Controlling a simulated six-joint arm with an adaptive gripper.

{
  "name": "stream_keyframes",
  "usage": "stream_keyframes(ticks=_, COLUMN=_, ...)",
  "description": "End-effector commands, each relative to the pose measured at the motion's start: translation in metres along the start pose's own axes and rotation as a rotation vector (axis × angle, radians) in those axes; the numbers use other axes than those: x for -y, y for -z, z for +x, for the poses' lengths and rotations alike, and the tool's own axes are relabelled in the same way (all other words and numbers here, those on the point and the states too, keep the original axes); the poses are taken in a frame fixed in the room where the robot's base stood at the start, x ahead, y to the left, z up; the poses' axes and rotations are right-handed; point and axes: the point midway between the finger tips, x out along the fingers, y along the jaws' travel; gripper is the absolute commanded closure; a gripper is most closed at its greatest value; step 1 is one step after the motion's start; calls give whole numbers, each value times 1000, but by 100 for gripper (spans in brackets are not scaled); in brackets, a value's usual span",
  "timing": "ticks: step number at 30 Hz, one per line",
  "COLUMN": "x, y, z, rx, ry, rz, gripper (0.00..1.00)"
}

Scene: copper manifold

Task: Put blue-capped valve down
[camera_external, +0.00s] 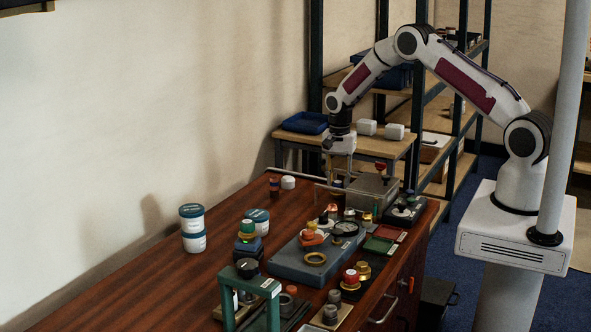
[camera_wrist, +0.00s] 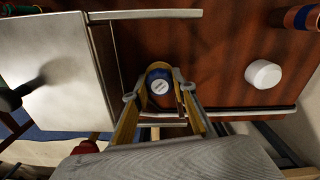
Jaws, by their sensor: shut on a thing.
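The blue-capped valve (camera_wrist: 160,86) is between the fingers of my gripper (camera_wrist: 157,90) in the wrist view, seen from above with a pale label on its cap. My gripper is shut on it. In the external view, my gripper (camera_external: 338,174) points down at the far end of the wooden table, beside a grey metal box. A small dark part of the valve (camera_external: 338,184) shows below the fingers. A rail partly hides its lower end, so I cannot tell whether it touches the table.
Grey rails (camera_wrist: 145,14) border the spot, with the metal box (camera_wrist: 50,65) close on the left. A white round cap (camera_wrist: 263,74) stands to the right. A grey block with fittings (camera_external: 300,262) and white-blue tubs (camera_external: 193,228) stand nearer. The table's left side is mostly clear.

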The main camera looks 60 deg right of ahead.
Motion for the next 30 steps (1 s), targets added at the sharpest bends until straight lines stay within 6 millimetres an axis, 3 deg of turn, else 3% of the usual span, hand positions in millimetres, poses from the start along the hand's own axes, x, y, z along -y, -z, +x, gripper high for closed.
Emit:
stream_keyframes(ticks=9, x=0, y=0, z=3, rx=0, ry=0, rz=0, gripper=100)
stream_keyframes(ticks=10, x=0, y=0, z=3, rx=0, ry=0, rz=0, gripper=69)
stream_keyframes(ticks=12, x=0, y=0, z=2, rx=0, ry=0, rz=0, gripper=57)
stream_keyframes(ticks=24, x=0, y=0, z=1, rx=0, ry=0, rz=0, gripper=57)
stream_keyframes(ticks=30, x=1, y=0, z=-8, rx=-1, ry=2, rz=0, gripper=57)
